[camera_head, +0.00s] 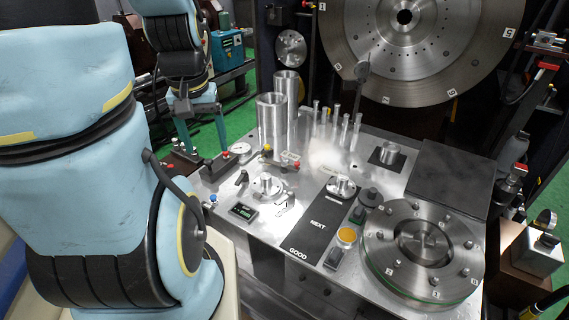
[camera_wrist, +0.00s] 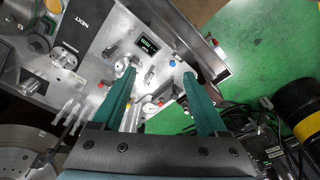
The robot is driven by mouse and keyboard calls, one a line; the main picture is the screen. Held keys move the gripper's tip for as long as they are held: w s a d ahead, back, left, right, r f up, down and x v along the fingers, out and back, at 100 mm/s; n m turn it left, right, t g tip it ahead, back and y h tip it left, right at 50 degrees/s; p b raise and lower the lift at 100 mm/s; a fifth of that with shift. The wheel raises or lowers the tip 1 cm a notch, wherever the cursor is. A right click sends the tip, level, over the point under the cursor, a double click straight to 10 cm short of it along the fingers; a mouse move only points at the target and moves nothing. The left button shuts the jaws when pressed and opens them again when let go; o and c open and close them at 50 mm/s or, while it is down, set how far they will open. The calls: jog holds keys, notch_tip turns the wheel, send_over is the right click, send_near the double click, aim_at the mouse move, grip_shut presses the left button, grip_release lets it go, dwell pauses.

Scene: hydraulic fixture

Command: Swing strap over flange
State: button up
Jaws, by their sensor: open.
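A silvery round flange (camera_head: 267,186) with a raised hub sits on the steel fixture top, left of the black strip. A small dark arm (camera_head: 241,177) stands just left of it, apart from its hub, and looks like the strap; its exact shape is too small to tell. In the wrist view the flange (camera_wrist: 124,64) is partly hidden by the left finger. My gripper (camera_head: 200,145) is open and empty, with its teal fingers pointing down behind and left of the fixture. The wrist view shows both fingers (camera_wrist: 159,75) wide apart, with the fixture's edge between and beyond them.
A second flange (camera_head: 342,187) sits on the black NEXT/GOOD strip (camera_head: 318,228). A small display (camera_head: 243,211) and a blue knob (camera_head: 213,198) lie at the near left edge. Tall steel cylinders (camera_head: 271,122) and several upright pins (camera_head: 335,122) stand behind. A large round plate (camera_head: 375,235) fills the right.

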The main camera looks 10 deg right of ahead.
jog(key=shift+n, duration=0.4)
jog(key=w+d+f+b, duration=0.1)
jog(key=w, duration=0.1)
jog(key=w+d+f+b, duration=0.1)
jog(key=w+d, duration=0.1)
jog(key=w, duration=0.1)
jog(key=w+d+f+b, duration=0.1)
jog(key=w+b, duration=0.1)
jog(key=shift+w+d+f, duration=0.15)
jog(key=shift+w+f, duration=0.2)
jog(key=shift+c, duration=1.2)
jog(key=n+g+b, duration=0.2)
jog(key=n+b, duration=0.1)
jog(key=b, duration=0.6)
send_over(297, 162)
notch_tip(297, 162, down, 12)
notch_tip(297, 162, down, 10)
jog(key=shift+s+f+p, duration=0.1)
jog(key=shift+p, duration=0.9)
grip_shut()
